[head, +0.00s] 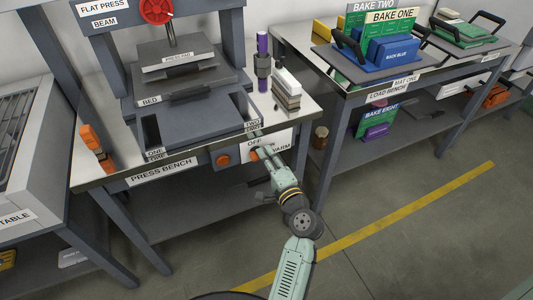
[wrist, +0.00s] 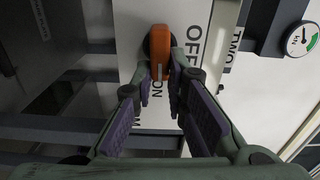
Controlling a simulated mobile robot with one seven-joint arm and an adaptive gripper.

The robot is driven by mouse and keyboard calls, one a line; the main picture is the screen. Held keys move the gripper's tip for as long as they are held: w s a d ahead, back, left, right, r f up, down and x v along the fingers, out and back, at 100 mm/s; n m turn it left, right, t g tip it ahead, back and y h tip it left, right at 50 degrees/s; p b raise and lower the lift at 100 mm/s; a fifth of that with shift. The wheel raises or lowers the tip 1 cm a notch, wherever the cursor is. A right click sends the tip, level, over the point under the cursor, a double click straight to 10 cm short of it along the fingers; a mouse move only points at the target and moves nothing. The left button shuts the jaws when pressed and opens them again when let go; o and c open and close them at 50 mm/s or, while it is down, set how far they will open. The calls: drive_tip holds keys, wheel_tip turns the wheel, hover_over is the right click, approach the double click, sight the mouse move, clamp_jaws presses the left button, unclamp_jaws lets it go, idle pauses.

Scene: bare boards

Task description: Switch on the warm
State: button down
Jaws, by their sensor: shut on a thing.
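The warm switch has an orange lever knob (wrist: 160,48) on a white plate (wrist: 130,22) lettered OFF, ON and a partly hidden word. In the head view the plate (head: 281,136) shows OFF and WARM on the front of the press bench, with the orange knob (head: 254,154) at its left side. My gripper (wrist: 162,72) is shut on the knob, one finger on each side of it. In the wrist view the knob's long side runs up and down, with a pale mark at its lower end towards ON. In the head view my gripper (head: 262,151) hides part of the plate.
A second orange knob (head: 222,160) sits just left on the bench front. The load bench (head: 340,75) is further right. A pressure gauge (wrist: 302,39) shows in the wrist view.

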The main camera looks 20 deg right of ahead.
drive_tip(key=shift+m, duration=0.3)
idle(0.4)
drive_tip(key=c, duration=1.6)
unclamp_jaws()
wheel_tip(320, 180, up, 10)
drive_tip(key=shift+f, duration=0.1)
